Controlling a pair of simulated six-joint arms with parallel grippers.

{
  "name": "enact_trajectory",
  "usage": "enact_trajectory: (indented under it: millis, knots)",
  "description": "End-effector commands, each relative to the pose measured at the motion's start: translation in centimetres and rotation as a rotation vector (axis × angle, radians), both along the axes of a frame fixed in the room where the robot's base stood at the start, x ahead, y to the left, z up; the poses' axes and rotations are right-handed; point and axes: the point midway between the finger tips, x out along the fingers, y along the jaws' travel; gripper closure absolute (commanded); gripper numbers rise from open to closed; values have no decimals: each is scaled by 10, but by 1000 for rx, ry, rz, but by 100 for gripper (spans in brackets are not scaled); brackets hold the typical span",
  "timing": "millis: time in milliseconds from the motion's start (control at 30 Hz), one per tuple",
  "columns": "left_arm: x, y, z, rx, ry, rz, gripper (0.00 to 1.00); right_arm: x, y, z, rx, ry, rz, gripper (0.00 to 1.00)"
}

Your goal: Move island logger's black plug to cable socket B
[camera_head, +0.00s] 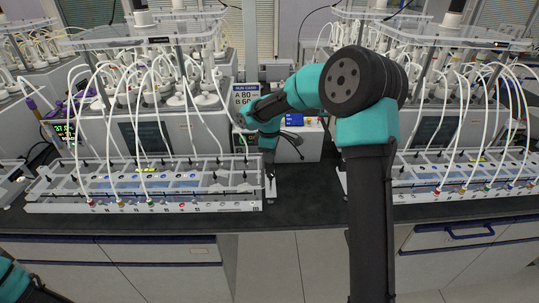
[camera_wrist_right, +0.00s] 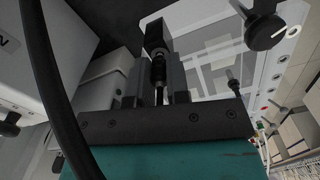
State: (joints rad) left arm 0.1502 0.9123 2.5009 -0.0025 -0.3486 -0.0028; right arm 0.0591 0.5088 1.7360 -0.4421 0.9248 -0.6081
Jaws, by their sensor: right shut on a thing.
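My right gripper (camera_head: 270,190) points down at the bench between the left rack and the middle of the counter. In the right wrist view its jaws (camera_wrist_right: 160,92) are shut on a black plug (camera_wrist_right: 158,68) with a metal tip. The plug is too small to make out in the head view. I cannot make out a label for socket B. Only a piece of my left arm shows at bottom left; its gripper is outside the picture.
The left rack (camera_head: 230,206) lies close beside my right gripper, with tubes and coloured fittings. A similar rack (camera_head: 460,193) stands at right. Dark counter (camera_head: 308,205) is free between them. A run card (camera_head: 245,92) stands behind. A black cable (camera_wrist_right: 45,75) crosses the wrist view.

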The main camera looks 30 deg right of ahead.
Motion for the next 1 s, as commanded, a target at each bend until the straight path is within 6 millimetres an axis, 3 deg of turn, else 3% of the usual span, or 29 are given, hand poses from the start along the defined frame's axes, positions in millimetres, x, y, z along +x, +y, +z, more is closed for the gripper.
enact_trajectory:
  millis: [1000]
  knots:
    - [0,0,0,0,0,0,57,0,0,-10,1,1,0,100]
